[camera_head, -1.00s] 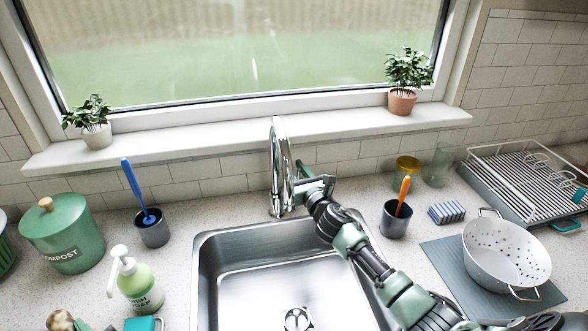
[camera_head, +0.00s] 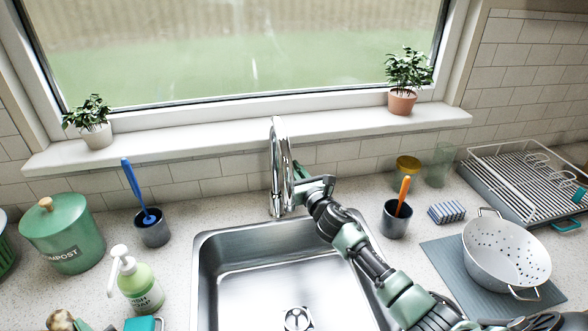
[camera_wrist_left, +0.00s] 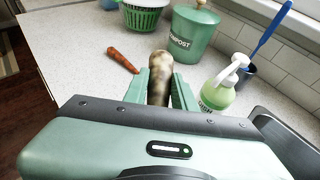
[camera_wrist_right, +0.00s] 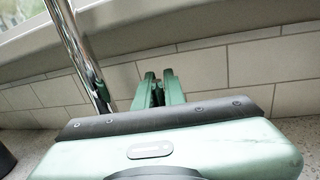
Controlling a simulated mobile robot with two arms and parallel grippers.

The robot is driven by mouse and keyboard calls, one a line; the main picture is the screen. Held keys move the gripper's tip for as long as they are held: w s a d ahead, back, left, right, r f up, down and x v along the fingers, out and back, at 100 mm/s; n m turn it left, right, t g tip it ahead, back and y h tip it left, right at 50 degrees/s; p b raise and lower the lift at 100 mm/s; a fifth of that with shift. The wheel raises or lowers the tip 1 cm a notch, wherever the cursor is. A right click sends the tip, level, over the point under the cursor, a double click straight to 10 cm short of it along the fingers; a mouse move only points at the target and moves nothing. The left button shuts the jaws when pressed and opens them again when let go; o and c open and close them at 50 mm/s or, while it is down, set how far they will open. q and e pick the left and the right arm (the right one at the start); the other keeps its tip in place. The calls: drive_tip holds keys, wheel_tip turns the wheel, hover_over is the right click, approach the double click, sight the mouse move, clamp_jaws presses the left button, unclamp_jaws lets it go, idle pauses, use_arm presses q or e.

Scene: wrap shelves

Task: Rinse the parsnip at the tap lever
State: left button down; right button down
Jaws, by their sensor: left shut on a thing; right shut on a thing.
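The parsnip (camera_wrist_left: 159,72) is pale with brown, dirt-like patches. My left gripper (camera_wrist_left: 160,88) is shut on it, with its end pointing away from the wrist. Its tip also shows at the lower left edge of the head view (camera_head: 60,320), left of the sink. The chrome tap (camera_head: 276,165) stands behind the sink; its post also shows in the right wrist view (camera_wrist_right: 78,50). My right gripper (camera_head: 303,174) is at the right side of the tap, shut on the tap lever, which its fingers mostly hide. No water stream is visible.
The steel sink (camera_head: 225,245) lies in front of the tap. A soap bottle (camera_head: 138,282), brush cup (camera_head: 153,232) and compost bin (camera_head: 62,235) stand left. A second cup (camera_head: 395,220), sponge (camera_head: 447,212) and colander (camera_head: 505,255) are right. A carrot (camera_wrist_left: 123,61) lies on the left counter.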

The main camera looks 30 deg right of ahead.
use_arm(q)
drive_tip(key=shift+f, duration=0.1)
use_arm(e)
drive_tip(key=shift+f, duration=0.1)
idle(0.5)
use_arm(q)
wheel_tip(320, 180, down, 6)
drive_tip(key=b, duration=0.6)
drive_tip(key=shift+r, duration=0.2)
use_arm(e)
drive_tip(key=shift+s+a+r+t, duration=0.1)
drive_tip(key=shift+s+r+t, duration=0.15)
drive_tip(key=shift+s+t, duration=0.4)
drive_tip(key=shift+w, duration=0.1)
drive_tip(key=c, duration=1.5)
unclamp_jaws()
